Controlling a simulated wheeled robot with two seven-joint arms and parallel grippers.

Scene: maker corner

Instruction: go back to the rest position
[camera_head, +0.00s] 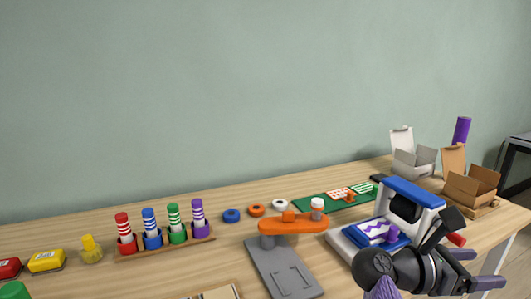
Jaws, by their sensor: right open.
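My right gripper (482,268) is at the lower right, in front of a blue-and-white machine (411,190). Its two grey-purple fingers point right and stand apart, with nothing seen between them. The dark wrist hides the machine's lower front right part. My left gripper is not in view.
A blue piece with a purple zigzag (378,230) lies on the machine. An orange-armed press on a grey base (283,272) stands left of it. Open cardboard boxes (470,188) stand at the back right. A rack of coloured ring stacks (166,245) stands left on the wooden table (224,262).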

